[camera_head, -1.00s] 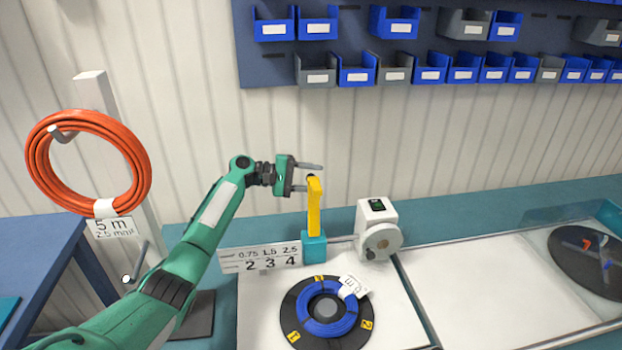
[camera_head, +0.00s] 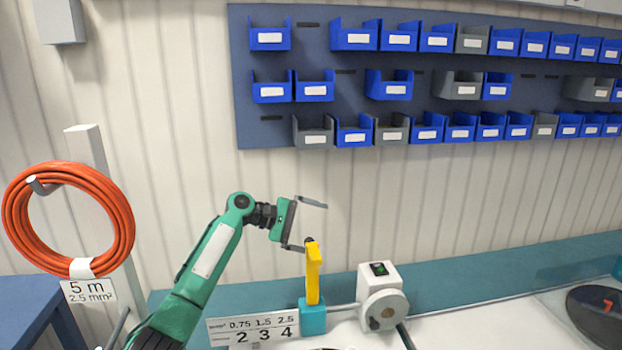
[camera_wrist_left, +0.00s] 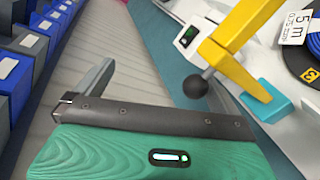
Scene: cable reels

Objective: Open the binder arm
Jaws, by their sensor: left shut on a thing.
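The yellow binder arm (camera_head: 313,273) stands upright on a teal block (camera_head: 313,319), with a dark knob at its top. In the left wrist view the binder arm (camera_wrist_left: 240,68) shows its round black knob (camera_wrist_left: 195,87) close to the right finger. The exact contact is hard to see. My right gripper is not in view.
A white device with a grey wheel (camera_head: 383,309) stands right of the binder arm. A number sign (camera_head: 254,330) stands at its left. An orange cable coil (camera_head: 120,215) hangs on a post at left. Blue and grey bins (camera_head: 353,134) line the back wall.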

